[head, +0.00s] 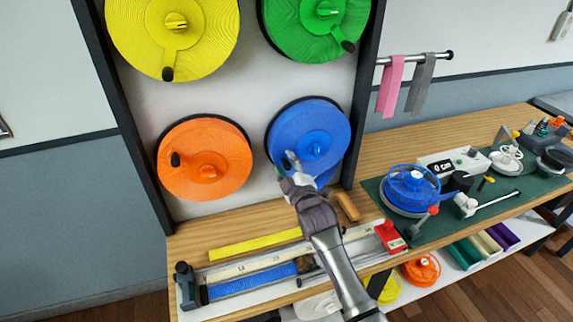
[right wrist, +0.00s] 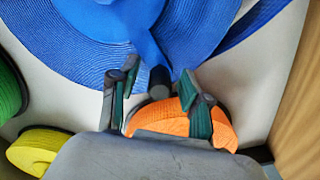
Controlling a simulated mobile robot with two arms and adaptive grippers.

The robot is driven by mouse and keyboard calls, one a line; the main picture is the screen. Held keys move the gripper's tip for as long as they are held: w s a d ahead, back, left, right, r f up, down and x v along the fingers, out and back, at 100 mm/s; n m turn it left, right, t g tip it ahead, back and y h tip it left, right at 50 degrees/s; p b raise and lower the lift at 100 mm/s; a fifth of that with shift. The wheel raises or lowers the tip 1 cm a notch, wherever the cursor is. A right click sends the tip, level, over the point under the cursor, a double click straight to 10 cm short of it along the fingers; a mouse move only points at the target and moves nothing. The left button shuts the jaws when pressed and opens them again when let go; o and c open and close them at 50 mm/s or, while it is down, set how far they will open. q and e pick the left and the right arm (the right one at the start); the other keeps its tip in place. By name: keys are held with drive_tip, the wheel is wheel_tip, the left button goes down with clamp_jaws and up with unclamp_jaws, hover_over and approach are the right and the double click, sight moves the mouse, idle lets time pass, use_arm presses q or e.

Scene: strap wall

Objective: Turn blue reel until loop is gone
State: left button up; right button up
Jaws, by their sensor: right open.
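The blue reel (head: 318,124) is mounted on the strap wall at lower right, and it fills the top of the right wrist view (right wrist: 70,35). Its crank arm ends in a dark knob (right wrist: 160,80). My right gripper (head: 287,162) is in front of the reel's lower left, partly hiding it. In the right wrist view its fingers (right wrist: 160,98) are apart, with the knob between them; I cannot tell whether they touch it. A slack length of blue strap (right wrist: 252,28) stands off the reel's edge with a gap. My left gripper is not in view.
An orange reel (head: 190,175) is left of the blue one; yellow (head: 195,50) and green (head: 290,40) reels are above. The wooden bench (head: 400,150) below holds a measuring rail with blue strap (head: 255,283) and another blue spool (head: 412,185) on a green mat.

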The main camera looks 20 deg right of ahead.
clamp_jaws()
idle(0.4)
